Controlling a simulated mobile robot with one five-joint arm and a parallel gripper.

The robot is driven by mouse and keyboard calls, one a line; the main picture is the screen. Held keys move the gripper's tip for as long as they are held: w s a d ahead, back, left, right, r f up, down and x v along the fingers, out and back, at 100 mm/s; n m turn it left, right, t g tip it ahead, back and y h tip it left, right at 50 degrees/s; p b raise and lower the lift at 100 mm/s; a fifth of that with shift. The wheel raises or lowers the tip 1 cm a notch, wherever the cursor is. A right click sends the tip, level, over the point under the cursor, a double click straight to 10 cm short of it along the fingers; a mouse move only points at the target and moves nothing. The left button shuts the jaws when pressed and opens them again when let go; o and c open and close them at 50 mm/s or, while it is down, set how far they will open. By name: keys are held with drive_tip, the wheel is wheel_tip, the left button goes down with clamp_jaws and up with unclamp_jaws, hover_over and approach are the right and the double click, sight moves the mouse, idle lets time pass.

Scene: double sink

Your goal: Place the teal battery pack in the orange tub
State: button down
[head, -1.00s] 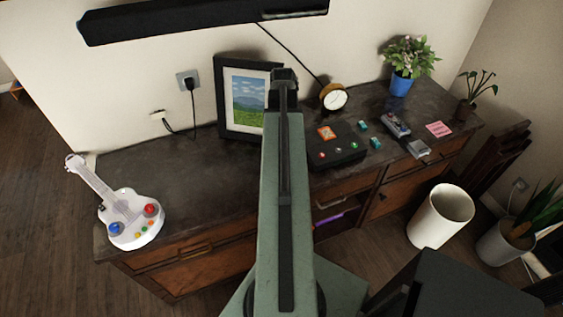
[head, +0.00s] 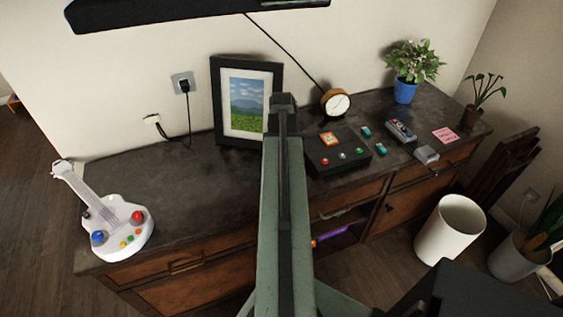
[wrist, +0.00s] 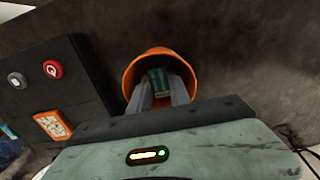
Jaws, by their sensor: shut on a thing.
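In the wrist view, the orange tub (wrist: 131,74) shows its round open mouth facing my camera. My gripper (wrist: 161,82) reaches into that mouth. Its two pale fingers are shut on the teal battery pack (wrist: 158,76), which shows between the fingertips, within the tub's rim. I cannot tell whether the pack touches the tub's bottom. In the head view, my own arm covers the middle of the dresser top and hides the tub, the fingers and the held pack.
A black box with buttons (head: 323,160) stands just right of my arm. Two small teal pieces (head: 380,148) lie beside it. A picture frame (head: 217,105) stands behind, a toy guitar (head: 122,230) at the left end. The dresser top (head: 180,185) between guitar and arm is clear.

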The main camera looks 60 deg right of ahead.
drive_tip(key=shift+f+b, duration=0.6)
drive_tip(key=shift+f, duration=0.05)
drive_tip(key=c, duration=1.5)
unclamp_jaws()
drive_tip(key=shift+r, duration=0.1)
wheel_tip(320, 180, up, 13)
drive_tip(key=p, duration=1.3)
